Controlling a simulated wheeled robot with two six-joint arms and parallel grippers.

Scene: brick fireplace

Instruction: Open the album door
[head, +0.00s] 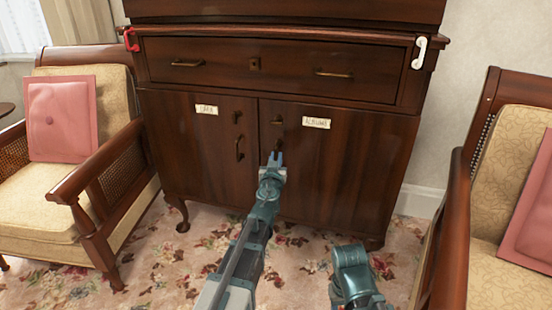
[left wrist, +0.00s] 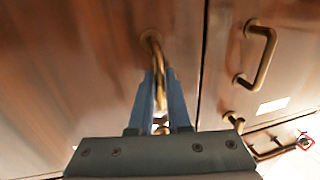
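The album door (head: 340,165) is the right door of the dark wooden cabinet, with a paper label (head: 316,122) reading "ALBUMS". It looks closed, flush with the left door (head: 195,150). Its brass handle (left wrist: 151,42) stands near the seam; in the head view my gripper mostly covers it. My left gripper (head: 274,158) is at this handle. In the left wrist view its two blue fingers (left wrist: 160,90) lie close on either side of the handle's bar and appear shut on it. My right arm shows only in part at the bottom of the head view; its fingertips are not seen.
The left door's handle (head: 240,148) is close beside my left gripper. A wide drawer (head: 285,68) lies above. Armchairs stand left (head: 95,175) and right (head: 475,200). Flowered carpet (head: 185,265) is clear before the cabinet.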

